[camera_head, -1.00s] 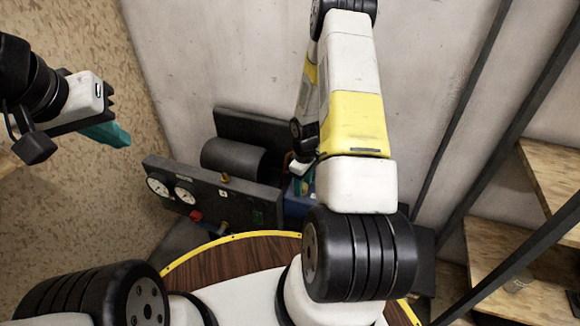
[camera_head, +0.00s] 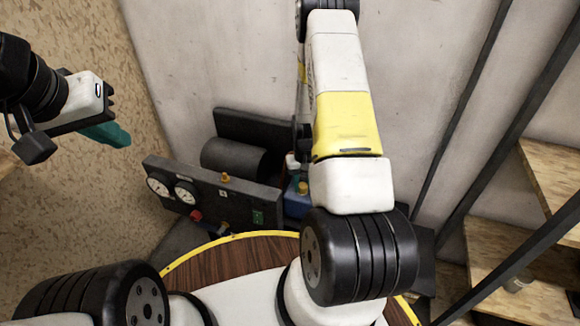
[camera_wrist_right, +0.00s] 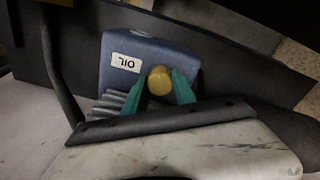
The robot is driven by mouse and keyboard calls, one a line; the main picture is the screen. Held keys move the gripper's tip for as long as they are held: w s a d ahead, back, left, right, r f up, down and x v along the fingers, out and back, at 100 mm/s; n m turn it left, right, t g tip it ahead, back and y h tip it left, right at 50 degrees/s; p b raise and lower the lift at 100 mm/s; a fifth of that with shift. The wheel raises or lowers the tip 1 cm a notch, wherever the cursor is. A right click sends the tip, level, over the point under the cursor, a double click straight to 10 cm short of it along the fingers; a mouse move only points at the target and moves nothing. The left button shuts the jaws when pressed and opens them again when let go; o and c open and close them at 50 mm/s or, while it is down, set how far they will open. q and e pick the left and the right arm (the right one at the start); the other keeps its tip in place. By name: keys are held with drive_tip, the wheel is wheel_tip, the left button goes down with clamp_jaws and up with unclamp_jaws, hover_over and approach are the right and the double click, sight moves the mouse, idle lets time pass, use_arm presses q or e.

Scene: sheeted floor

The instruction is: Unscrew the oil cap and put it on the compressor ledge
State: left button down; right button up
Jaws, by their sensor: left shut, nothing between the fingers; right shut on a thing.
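The yellow oil cap (camera_wrist_right: 159,80) is between the teal fingers of my right gripper (camera_wrist_right: 160,88) in the right wrist view. The gripper is shut on it. Behind it is the blue oil housing (camera_wrist_right: 118,48) with a white OIL label. I cannot tell whether the cap is still seated. In the head view the blue housing (camera_head: 296,205) shows beside the dark compressor (camera_head: 228,160), and my arm hides most of the right gripper. My left gripper (camera_head: 122,137) is shut and empty at the upper left, away from the compressor.
The compressor's front panel (camera_head: 205,190) carries gauges, a red knob and a brass fitting on its top edge. A round wooden surface with a yellow rim (camera_head: 235,238) lies in front. A pale wall (camera_head: 200,60) stands close behind. Wooden shelves (camera_head: 555,175) with dark posts are at right.

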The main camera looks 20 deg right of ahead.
sight(303, 185)
clamp_jaws()
drive_tip(key=n, duration=0.7)
drive_tip(key=shift+n, duration=0.3)
drive_tip(key=n, duration=0.7)
drive_tip(key=shift+o, duration=0.3)
unclamp_jaws()
clamp_jaws()
drive_tip(key=shift+r, duration=0.2)
drive_tip(key=shift+r, duration=2.1)
